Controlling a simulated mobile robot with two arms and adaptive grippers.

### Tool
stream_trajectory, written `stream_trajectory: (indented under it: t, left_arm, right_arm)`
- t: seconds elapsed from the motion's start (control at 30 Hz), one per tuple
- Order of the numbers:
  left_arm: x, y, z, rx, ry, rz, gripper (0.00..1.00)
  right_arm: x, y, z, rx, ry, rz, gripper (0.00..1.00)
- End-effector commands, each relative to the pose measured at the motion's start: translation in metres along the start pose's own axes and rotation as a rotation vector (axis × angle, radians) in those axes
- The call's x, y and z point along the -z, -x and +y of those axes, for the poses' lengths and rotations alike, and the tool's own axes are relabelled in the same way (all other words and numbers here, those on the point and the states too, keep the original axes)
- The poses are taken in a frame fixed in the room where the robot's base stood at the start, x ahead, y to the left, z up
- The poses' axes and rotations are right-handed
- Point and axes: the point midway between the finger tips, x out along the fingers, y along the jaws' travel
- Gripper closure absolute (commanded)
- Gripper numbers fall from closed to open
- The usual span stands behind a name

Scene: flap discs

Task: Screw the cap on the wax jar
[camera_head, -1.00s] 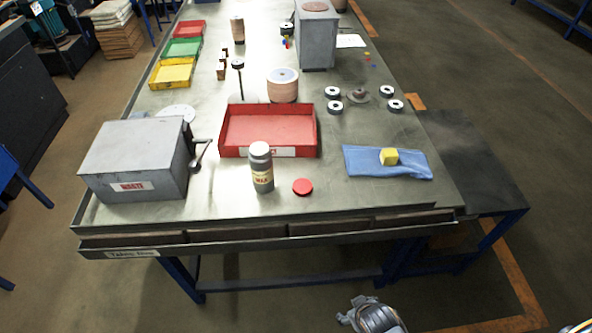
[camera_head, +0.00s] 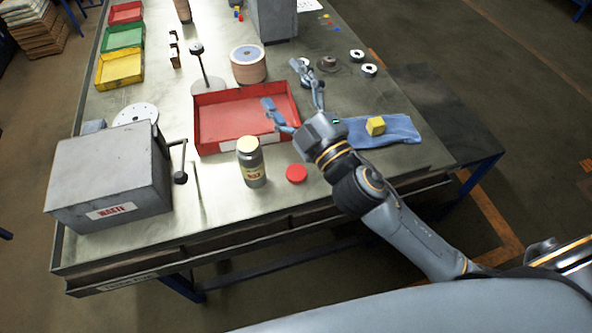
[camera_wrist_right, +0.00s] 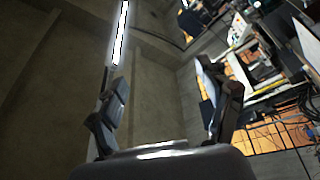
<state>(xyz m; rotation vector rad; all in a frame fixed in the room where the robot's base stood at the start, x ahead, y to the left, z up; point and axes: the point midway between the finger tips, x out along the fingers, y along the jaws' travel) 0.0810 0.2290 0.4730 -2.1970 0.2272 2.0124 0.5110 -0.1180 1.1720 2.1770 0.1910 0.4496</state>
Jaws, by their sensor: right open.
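The wax jar (camera_head: 251,164) stands upright near the front edge of the table, with a pale, cream-coloured top and a "WAX" label. The red cap (camera_head: 296,173) lies flat on the table just right of the jar, apart from it. My right gripper (camera_head: 291,94) is open and empty, raised above the table with its fingers over the red tray, behind and to the right of the jar and cap. In the right wrist view its two spread fingers (camera_wrist_right: 165,95) point towards the ceiling and the far room, with nothing between them. My left gripper is not in view.
A red tray (camera_head: 199,131) lies behind the jar. A grey waste box (camera_head: 108,178) with a side crank stands at left. A blue cloth (camera_head: 398,130) with a yellow cube (camera_head: 375,126) lies at right, partly behind my wrist. Table space before the cap is clear.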

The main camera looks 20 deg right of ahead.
Motion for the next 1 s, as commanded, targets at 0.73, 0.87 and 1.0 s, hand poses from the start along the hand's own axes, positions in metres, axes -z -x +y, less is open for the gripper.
stream_trajectory:
  t: [0.73, 0.87, 1.0]
  left_arm:
    - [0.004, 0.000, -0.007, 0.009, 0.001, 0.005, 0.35]
    - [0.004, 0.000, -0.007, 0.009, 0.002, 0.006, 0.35]
    - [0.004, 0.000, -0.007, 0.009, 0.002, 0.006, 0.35]
  right_arm:
    - [-0.026, 0.083, -0.118, 0.911, 1.627, 1.317, 0.22]
    - [-0.083, 0.087, -0.097, 1.141, 1.787, 1.282, 0.22]
    - [-0.114, 0.089, -0.079, 1.278, 1.865, 1.240, 0.22]
